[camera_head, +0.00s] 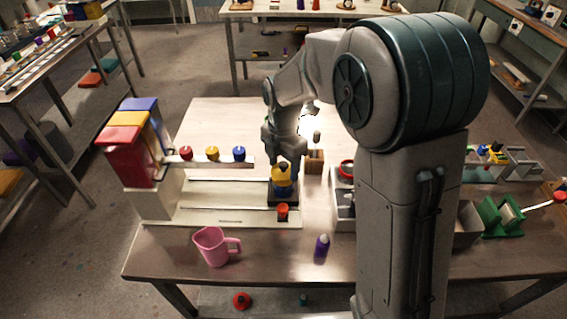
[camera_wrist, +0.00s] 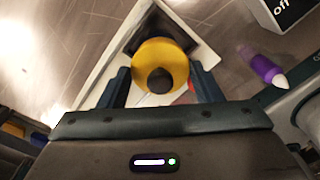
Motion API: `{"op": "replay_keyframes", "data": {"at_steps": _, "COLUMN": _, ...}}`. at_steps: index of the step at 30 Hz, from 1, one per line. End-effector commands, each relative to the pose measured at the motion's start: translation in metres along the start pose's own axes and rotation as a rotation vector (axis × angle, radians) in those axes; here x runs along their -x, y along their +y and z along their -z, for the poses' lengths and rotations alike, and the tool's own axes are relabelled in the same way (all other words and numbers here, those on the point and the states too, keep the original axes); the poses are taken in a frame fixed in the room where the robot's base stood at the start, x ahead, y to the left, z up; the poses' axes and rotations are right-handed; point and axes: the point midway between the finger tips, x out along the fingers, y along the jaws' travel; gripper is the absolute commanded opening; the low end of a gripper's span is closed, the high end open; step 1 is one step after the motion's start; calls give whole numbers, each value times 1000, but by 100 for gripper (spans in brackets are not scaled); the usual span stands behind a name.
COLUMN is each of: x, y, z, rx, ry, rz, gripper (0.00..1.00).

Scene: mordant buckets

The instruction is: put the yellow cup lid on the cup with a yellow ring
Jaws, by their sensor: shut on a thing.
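My gripper (camera_wrist: 161,82) is shut on the yellow cup lid (camera_wrist: 160,62), a round yellow piece with a dark knob in its middle. In the head view my gripper (camera_head: 282,163) and the yellow piece (camera_head: 281,174) are over a dark square holder (camera_head: 284,199) on the pale board. Something blue shows just under the yellow. In the wrist view a dark square opening with a pale rim (camera_wrist: 206,54) lies behind the lid. I cannot make out a cup with a yellow ring; the lid and gripper hide what is below. I cannot tell whether the lid touches anything underneath.
Red, yellow and blue knobbed pieces (camera_head: 212,154) stand on a rail beside coloured bins (camera_head: 130,150). A pink pitcher (camera_head: 213,247) and a purple bottle (camera_head: 322,246) stand at the front; the bottle also shows in the wrist view (camera_wrist: 262,68). A small orange-red piece (camera_head: 283,211) is near the holder.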

Motion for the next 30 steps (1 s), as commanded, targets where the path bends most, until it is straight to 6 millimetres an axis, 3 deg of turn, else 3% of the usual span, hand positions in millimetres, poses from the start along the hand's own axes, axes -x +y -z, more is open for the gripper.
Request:
{"op": "replay_keyframes", "data": {"at_steps": 16, "x": -9, "y": 0, "z": 0, "rx": 0, "ry": 0, "rz": 0, "gripper": 37}}
{"op": "replay_keyframes", "data": {"at_steps": 17, "x": -9, "y": 0, "z": 0, "rx": 0, "ry": 0, "rz": 0, "gripper": 64}}
{"op": "replay_keyframes", "data": {"at_steps": 19, "x": -8, "y": 0, "z": 0, "rx": 0, "ry": 0, "rz": 0, "gripper": 84}}
{"op": "replay_keyframes", "data": {"at_steps": 30, "x": -4, "y": 0, "z": 0, "rx": 0, "ry": -1, "rz": -2, "gripper": 84}}
